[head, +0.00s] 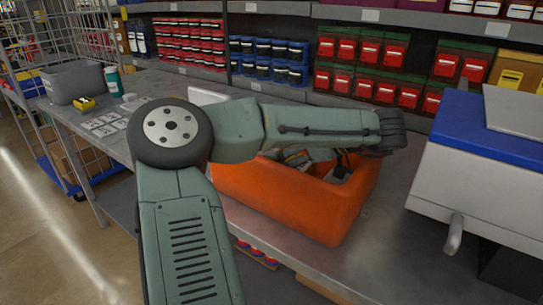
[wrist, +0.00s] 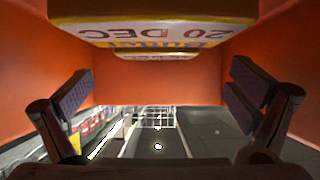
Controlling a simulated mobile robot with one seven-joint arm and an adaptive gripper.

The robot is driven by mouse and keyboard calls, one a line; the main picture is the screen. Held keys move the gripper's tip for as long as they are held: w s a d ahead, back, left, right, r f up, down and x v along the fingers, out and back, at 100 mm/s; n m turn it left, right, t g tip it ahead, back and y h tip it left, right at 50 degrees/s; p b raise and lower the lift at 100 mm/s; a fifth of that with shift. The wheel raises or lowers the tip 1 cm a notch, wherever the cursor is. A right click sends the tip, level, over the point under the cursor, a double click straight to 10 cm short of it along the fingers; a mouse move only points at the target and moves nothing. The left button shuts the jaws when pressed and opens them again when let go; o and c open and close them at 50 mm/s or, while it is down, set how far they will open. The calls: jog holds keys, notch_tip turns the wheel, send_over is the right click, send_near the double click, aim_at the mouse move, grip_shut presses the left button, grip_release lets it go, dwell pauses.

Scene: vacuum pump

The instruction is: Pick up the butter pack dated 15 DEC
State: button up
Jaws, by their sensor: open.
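An orange bin (head: 290,205) stands on the metal bench in the head view. My gripper (wrist: 160,90) is open and empty in the wrist view, with orange walls around it. A pack (wrist: 150,12) with a white label reading 20 DEC, upside down, hangs into the top of the wrist view, beyond and above the fingers. A second pack (wrist: 155,55) shows just below it, with its label too narrow to read. No label reading 15 DEC is legible. In the head view my arm hides most of the bin's inside and my fingers are not clear.
A white machine with a blue lid (head: 480,150) stands right of the bin. Shelves with red and blue packs (head: 270,60) line the back. A grey tub (head: 75,82), a green-and-white bottle (head: 113,82) and several flat cards (head: 104,124) sit at the bench's left end.

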jog(key=p+x, duration=0.1)
jog(key=x, duration=0.1)
jog(key=p+x, duration=0.1)
jog(key=x, duration=0.1)
jog(key=p+x, duration=0.1)
jog(key=shift+w+a+r, duration=0.15)
jog(key=shift+w+a, duration=0.25)
jog(key=shift+w+a+f, duration=0.2)
jog(key=shift+f, duration=0.15)
jog(key=shift+r, duration=0.15)
jog(key=c, duration=1.3)
